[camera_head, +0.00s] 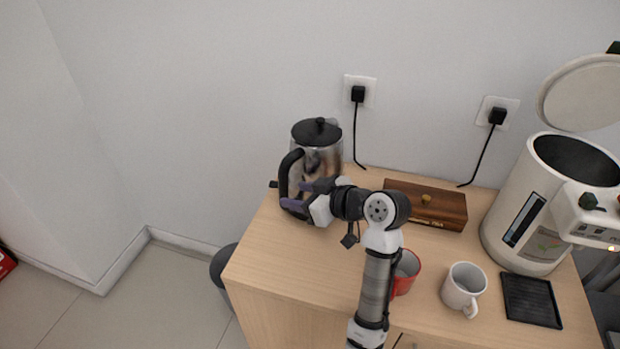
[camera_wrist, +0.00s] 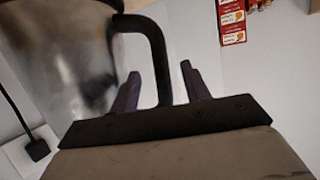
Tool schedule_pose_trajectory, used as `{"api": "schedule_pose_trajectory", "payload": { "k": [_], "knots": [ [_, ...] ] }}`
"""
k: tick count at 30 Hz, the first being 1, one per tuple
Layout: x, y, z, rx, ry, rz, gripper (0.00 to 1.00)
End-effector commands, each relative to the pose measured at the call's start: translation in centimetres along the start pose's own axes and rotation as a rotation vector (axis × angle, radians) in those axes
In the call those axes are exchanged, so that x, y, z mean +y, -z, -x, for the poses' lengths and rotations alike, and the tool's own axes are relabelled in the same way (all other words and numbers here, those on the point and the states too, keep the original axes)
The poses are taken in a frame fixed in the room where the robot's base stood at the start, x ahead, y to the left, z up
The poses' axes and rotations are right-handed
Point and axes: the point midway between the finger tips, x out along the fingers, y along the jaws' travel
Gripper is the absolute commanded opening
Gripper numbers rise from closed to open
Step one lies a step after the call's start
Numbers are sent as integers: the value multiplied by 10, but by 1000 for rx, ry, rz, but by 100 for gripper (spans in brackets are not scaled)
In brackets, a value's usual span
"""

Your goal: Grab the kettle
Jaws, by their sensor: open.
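The kettle (camera_head: 325,154) has a shiny metal body, a black lid and a black handle. It stands upright at the back left of the wooden counter. My gripper (camera_head: 291,194) is at the kettle's handle, low on its left side. In the wrist view the kettle (camera_wrist: 62,60) fills the upper left, and its black handle comes down between the two fingers of my gripper (camera_wrist: 160,85). The fingers are open, with a gap on each side of the handle. My gripper hides part of the kettle's lower body in the head view.
A wooden box (camera_head: 428,204) lies behind my arm. A red mug (camera_head: 408,270), a white mug (camera_head: 463,288), a black tray (camera_head: 531,299) and a large white water boiler (camera_head: 521,215) with its lid raised stand to the right. The wall is close behind the kettle.

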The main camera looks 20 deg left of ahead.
Motion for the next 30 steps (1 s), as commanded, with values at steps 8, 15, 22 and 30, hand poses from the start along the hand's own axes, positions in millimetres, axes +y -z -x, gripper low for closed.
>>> {"api": "schedule_pose_trajectory", "payload": {
  "k": [8,15,22,30],
  "knots": [
    [-1,1,-36,-1,4,-4,47],
    [-1,-1,-53,0,1,-2,47],
    [0,-1,-52,0,0,-1,36],
    [0,-1,-52,0,0,-1,1]
  ]
}}
